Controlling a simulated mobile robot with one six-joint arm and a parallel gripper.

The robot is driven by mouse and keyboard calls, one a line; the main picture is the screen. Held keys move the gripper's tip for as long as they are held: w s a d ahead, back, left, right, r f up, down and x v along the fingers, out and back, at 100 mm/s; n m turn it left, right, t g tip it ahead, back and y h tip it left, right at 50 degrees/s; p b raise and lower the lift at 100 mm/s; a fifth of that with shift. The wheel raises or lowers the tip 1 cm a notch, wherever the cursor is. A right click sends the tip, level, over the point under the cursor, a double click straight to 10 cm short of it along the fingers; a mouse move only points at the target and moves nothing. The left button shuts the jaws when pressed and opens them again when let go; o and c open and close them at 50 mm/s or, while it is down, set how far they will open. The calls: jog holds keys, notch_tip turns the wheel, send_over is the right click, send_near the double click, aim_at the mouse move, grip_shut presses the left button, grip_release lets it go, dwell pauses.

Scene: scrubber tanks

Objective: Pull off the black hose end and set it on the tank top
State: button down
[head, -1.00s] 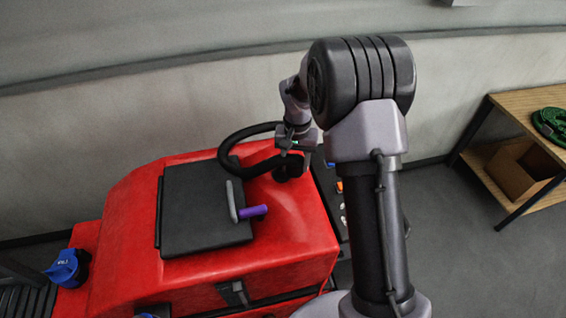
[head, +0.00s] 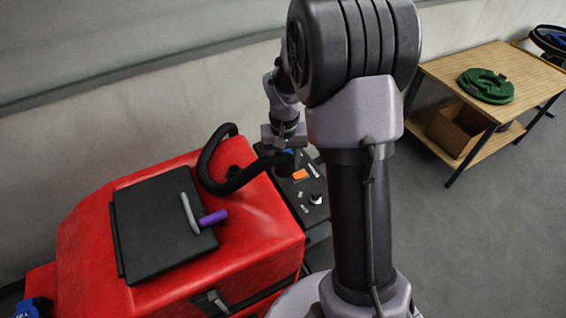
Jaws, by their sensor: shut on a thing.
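The black hose (head: 208,160) loops up from the back of the red tank top (head: 262,222) and bends round to the right. My gripper (head: 284,153) is shut on its end, at the tank's back right edge beside the control panel. The fingertips and hose tip are partly hidden by the wrist and too small to see clearly.
A black lid (head: 155,230) with a grey handle (head: 188,212) and purple grip (head: 213,218) covers the tank's left part. The control panel (head: 313,190) lies right of the tank. Bare red surface lies right of the lid. A wooden table (head: 440,72) holds a green coil (head: 487,86).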

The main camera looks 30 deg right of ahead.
jog(key=shift+s+a+f, duration=0.1)
jog(key=shift+a, duration=0.05)
jog(key=b, duration=0.3)
send_over(270, 217)
dwell(0.5)
jog(key=shift+f+b, duration=0.1)
jog(key=shift+b, duration=0.3)
jog(key=shift+f+b, duration=3.65)
jog(key=shift+f, duration=0.5)
jog(key=c, duration=0.6)
grip_release()
jog(key=shift+c, duration=0.2)
jog(key=shift+o, duration=0.2)
jog(key=o, duration=0.4)
